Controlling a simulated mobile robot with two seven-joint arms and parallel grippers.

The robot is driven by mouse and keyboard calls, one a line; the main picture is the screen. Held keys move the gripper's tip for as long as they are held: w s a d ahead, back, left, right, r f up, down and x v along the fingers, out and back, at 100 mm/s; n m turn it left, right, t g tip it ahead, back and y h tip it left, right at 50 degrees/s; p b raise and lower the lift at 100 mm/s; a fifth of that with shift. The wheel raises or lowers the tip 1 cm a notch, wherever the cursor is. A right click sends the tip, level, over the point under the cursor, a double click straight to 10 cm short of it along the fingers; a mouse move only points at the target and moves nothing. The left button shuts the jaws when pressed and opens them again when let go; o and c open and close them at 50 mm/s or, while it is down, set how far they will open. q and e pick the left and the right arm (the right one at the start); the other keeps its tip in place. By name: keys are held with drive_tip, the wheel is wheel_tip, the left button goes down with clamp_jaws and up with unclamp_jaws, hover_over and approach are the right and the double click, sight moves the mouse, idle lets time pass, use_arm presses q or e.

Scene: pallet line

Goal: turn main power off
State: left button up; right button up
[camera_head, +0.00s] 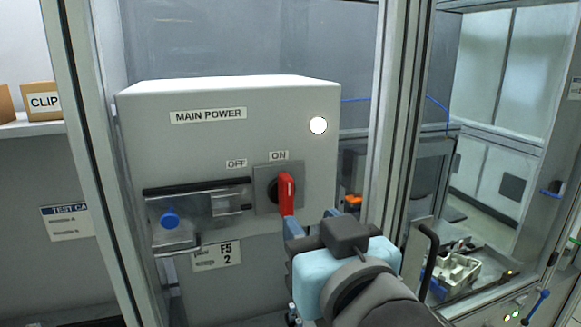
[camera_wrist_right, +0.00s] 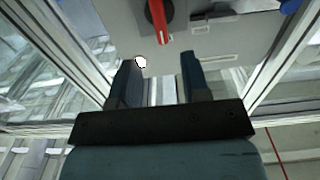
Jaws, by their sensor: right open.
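The grey MAIN POWER box (camera_head: 230,130) stands in a metal frame in the head view. On its front is a red rotary handle (camera_head: 286,195) on a dark hub and grey plate. The handle is about vertical, just below the ON label (camera_head: 279,155); the OFF label (camera_head: 236,163) is up and to the left. My right gripper (camera_head: 312,222) is open, below and right of the handle. In the right wrist view the handle (camera_wrist_right: 157,22) is beyond the open fingers (camera_wrist_right: 158,68), apart from them, with nothing between them. My left gripper is not in view.
A round white lamp (camera_head: 318,125) is lit on the box. A clear cover with a blue knob (camera_head: 169,219) juts out left of the handle. Metal posts (camera_head: 400,120) flank the box. A bin of parts (camera_head: 455,272) stands at the right.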

sight(290, 198)
drive_tip(key=p+x, duration=0.1)
drive_tip(key=x, duration=0.7)
drive_tip(key=shift+w+f, duration=0.1)
drive_tip(key=shift+w, duration=0.1)
clamp_jaws()
